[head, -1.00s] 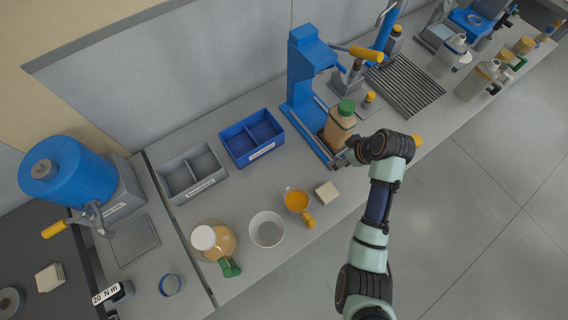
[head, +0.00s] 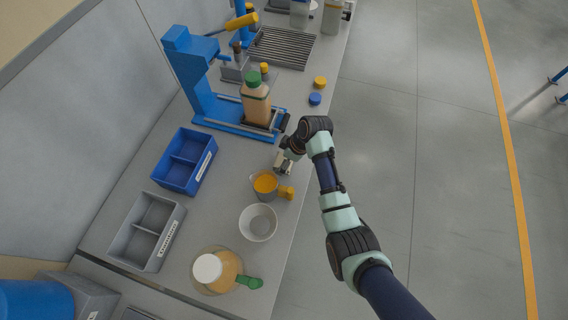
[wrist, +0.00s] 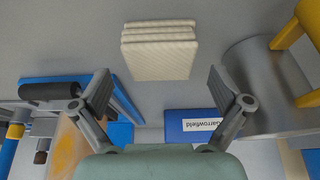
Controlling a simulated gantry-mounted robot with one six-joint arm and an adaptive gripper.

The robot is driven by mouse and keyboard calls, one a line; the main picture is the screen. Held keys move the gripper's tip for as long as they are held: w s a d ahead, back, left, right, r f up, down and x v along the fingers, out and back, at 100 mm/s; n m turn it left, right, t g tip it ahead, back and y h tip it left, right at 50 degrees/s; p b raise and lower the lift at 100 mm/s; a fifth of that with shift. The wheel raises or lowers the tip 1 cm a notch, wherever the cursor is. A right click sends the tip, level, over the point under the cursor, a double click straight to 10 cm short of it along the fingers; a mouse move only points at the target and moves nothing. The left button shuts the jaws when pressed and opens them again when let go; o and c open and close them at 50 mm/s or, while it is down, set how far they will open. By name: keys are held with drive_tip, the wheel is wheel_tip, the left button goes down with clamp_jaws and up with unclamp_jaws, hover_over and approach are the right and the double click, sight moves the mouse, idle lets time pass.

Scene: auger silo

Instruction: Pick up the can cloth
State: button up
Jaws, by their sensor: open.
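The can cloth (wrist: 160,50) is a folded cream pad of stacked layers, lying on the grey bench in the wrist view. My gripper (wrist: 160,90) is open, with one finger on each side of the picture and nothing between them. The cloth lies just beyond the fingertips, roughly centred on the gap, and looks untouched. In the head view my gripper (head: 284,164) is low over the bench's front edge, and it mostly or wholly hides the cloth there.
A metal jug (head: 265,184) with a yellow handle stands close by. The blue press (head: 190,75) holds a green-capped bottle (head: 256,100).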

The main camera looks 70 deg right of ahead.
sight(281, 160)
drive_tip(key=shift+x, duration=1.1)
drive_tip(key=c, duration=1.2)
drive_tip(key=shift+r, duration=0.1)
wheel_tip(281, 160, up, 20)
drive_tip(key=p, duration=0.4)
